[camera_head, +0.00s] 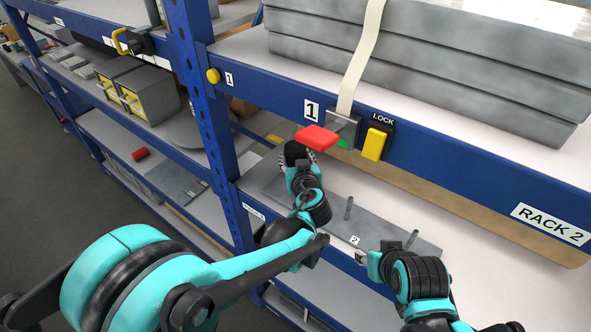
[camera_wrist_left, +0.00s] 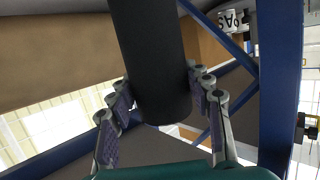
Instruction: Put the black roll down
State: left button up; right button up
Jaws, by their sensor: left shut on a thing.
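My left gripper (camera_head: 297,159) is shut on the black roll (camera_head: 291,149), below the red handle at the rack's upper beam. In the left wrist view the dark cylindrical roll (camera_wrist_left: 150,60) lies between the two fingers of the left gripper (camera_wrist_left: 163,100). Only part of the roll shows in the head view; the gripper hides the rest. The gripper is above the far left end of a grey plate (camera_head: 385,232) on the lower shelf. My right gripper (camera_head: 361,257) is at the shelf's front edge, small and partly hidden; its jaws are unclear.
The plate has upright pegs (camera_head: 349,208) and a label 2. A red handle (camera_head: 317,137) and a yellow lock lever (camera_head: 374,145) stick out from the blue beam (camera_head: 460,180). Grey slabs (camera_head: 420,70) lie strapped above. A blue post (camera_head: 203,110) stands to the left.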

pick_arm(q)
jog(key=shift+s+f, duration=0.1)
jog(key=shift+f, duration=2.25)
jog(key=o, duration=1.3)
jog(key=shift+c, duration=0.2)
jog(key=shift+o, duration=1.2)
